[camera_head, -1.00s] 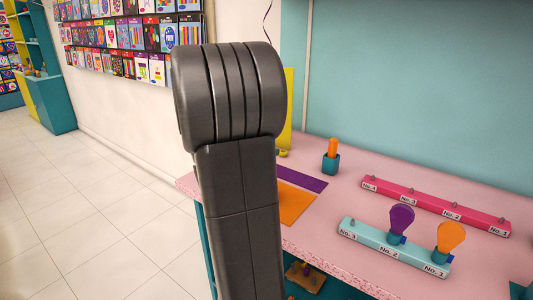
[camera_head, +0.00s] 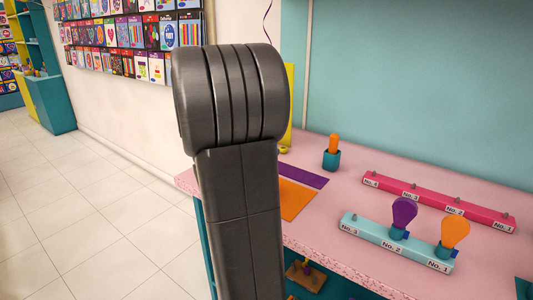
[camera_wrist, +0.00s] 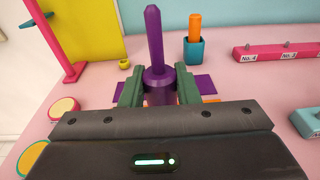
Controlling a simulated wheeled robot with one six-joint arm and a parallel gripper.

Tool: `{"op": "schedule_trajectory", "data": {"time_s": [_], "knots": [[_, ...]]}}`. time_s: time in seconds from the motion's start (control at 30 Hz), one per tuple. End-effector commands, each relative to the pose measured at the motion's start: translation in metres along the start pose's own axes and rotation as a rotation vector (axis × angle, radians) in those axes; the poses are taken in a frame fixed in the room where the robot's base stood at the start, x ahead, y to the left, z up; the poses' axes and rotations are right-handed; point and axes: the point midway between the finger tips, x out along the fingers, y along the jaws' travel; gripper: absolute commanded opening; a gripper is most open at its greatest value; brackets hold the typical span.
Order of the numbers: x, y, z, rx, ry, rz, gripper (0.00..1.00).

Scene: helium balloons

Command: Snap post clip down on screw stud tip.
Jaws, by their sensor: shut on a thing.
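My gripper (camera_wrist: 160,92) is shut on a purple post clip (camera_wrist: 155,50), a thin upright post on a wider round base, held between its green fingers. The lower end of the base is hidden by the gripper body. In the head view my arm hides the gripper and the clip. A teal rail (camera_head: 367,239) bears labels No. 1 to No. 3. A bare screw stud (camera_head: 353,216) stands at its No. 3 end. A purple paddle (camera_head: 403,214) stands at No. 2 and an orange paddle (camera_head: 455,233) at No. 1. A pink rail (camera_head: 430,199) behind carries several bare studs.
A teal cup (camera_head: 331,160) with an orange stick stands at the back of the pink table (camera_head: 335,207). Purple (camera_head: 303,176) and orange (camera_head: 295,200) sheets lie near my arm. In the wrist view, a pink stand (camera_wrist: 72,70) and round pots (camera_wrist: 62,105) are at left.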

Motion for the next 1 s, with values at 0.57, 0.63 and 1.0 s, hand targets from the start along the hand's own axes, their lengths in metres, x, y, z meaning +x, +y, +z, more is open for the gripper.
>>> {"op": "schedule_trajectory", "data": {"time_s": [0.57, 0.63, 1.0], "knots": [[-0.006, 0.001, -0.001, 0.001, -0.001, 0.001, 0.54], [-0.012, 0.001, -0.001, 0.001, -0.002, 0.002, 0.54], [-0.042, 0.001, -0.001, 0.000, -0.001, 0.002, 0.54]]}}
